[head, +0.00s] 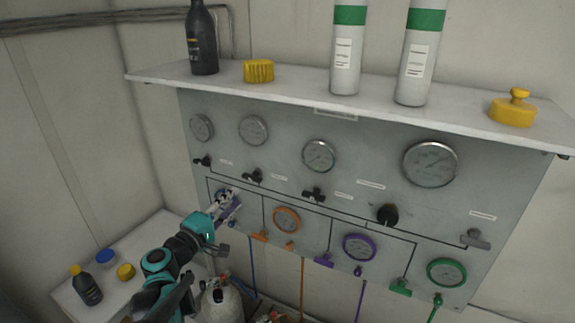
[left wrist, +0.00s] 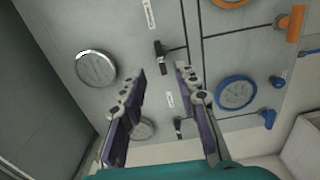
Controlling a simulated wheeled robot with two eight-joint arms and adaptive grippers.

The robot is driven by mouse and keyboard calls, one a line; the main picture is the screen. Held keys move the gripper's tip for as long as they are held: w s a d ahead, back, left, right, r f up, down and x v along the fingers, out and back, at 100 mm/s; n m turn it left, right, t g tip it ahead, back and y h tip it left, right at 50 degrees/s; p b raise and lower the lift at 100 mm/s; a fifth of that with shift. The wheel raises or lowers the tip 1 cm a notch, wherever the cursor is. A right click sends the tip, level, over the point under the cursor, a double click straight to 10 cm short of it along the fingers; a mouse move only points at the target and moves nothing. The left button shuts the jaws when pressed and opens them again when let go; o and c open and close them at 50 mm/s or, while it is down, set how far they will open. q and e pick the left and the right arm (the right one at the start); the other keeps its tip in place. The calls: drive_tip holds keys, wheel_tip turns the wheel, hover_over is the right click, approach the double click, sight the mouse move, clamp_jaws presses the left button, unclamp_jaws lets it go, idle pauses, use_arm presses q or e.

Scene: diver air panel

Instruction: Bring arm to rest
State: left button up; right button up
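My left arm comes in from the lower left in the head view. Its gripper (head: 229,204) is in front of the left part of the grey panel (head: 340,205), over the blue-rimmed gauge, which it partly hides. In the left wrist view the two fingers of my left gripper (left wrist: 162,82) stand apart with nothing held between them. A blue gauge (left wrist: 235,93) is right of the fingers, and a grey-rimmed gauge (left wrist: 96,68) is left of them. A black valve handle (left wrist: 160,52) lies beyond the gap. Contact with the panel cannot be told. My right gripper is not in view.
A white table (head: 140,250) at lower left holds small items. A pale tank (head: 222,303) stands beside my arm.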

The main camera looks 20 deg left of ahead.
use_arm(q)
drive_tip(key=s+d+f+m+g+h+b, duration=0.35)
drive_tip(key=d+f+m+g+b, duration=0.35)
drive_tip(key=d+f, duration=0.95)
drive_tip(key=s+d+f+m+g+y+b, duration=0.3)
drive_tip(key=s+f+m+b, duration=0.5)
drive_tip(key=s+f, duration=0.5)
drive_tip(key=shift+d+f+m+g+y, duration=0.15)
drive_tip(key=shift+d+m+g+y, duration=0.25)
drive_tip(key=shift+d+m+y, duration=0.55)
drive_tip(key=o, duration=0.6)
drive_tip(key=shift+s+f+b, duration=0.2)
drive_tip(key=shift+s+b, duration=0.1)
drive_tip(key=shift+b, duration=0.05)
drive_tip(key=shift+c, duration=0.2)
drive_tip(key=shift+r, duration=0.1)
